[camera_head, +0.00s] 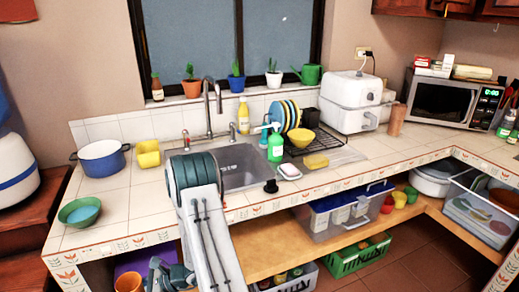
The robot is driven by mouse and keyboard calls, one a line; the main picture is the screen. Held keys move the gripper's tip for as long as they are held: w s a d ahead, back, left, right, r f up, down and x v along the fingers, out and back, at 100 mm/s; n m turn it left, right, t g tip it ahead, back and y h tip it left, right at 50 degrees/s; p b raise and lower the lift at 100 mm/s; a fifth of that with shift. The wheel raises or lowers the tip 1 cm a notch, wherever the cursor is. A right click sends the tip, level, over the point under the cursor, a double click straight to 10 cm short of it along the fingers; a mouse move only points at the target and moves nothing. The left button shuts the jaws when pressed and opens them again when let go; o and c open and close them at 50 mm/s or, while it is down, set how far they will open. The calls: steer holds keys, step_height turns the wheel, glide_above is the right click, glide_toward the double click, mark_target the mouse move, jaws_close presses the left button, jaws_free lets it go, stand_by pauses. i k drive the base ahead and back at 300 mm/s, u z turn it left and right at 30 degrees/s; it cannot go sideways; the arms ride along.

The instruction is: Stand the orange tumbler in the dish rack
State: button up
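An orange cup (128,283), which looks like the tumbler, is at the bottom left below the counter, cut off by the picture's lower edge. Dark grey parts of my gripper or wrist (170,276) show just right of it; the fingertips cannot be made out, nor whether they touch the cup. The dark wire dish rack (317,161) stands on the counter right of the sink. Coloured plates (287,115) stand upright at its back, and a yellow bowl (301,138) is at its middle. Its front right part looks bare.
My pale arm crosses the counter edge in front of the sink (239,165). A green soap bottle (275,146) stands at the rack's left. A white appliance (350,101) and a brown cylinder (397,119) stand to the right. A blue pot (101,159) sits at left.

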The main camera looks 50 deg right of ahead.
mark_target(323, 142)
steer(key=u, duration=1.6)
steer(key=k, duration=1.95)
steer(key=z, duration=2.45)
steer(key=i, duration=0.45)
steer(key=z, duration=0.05)
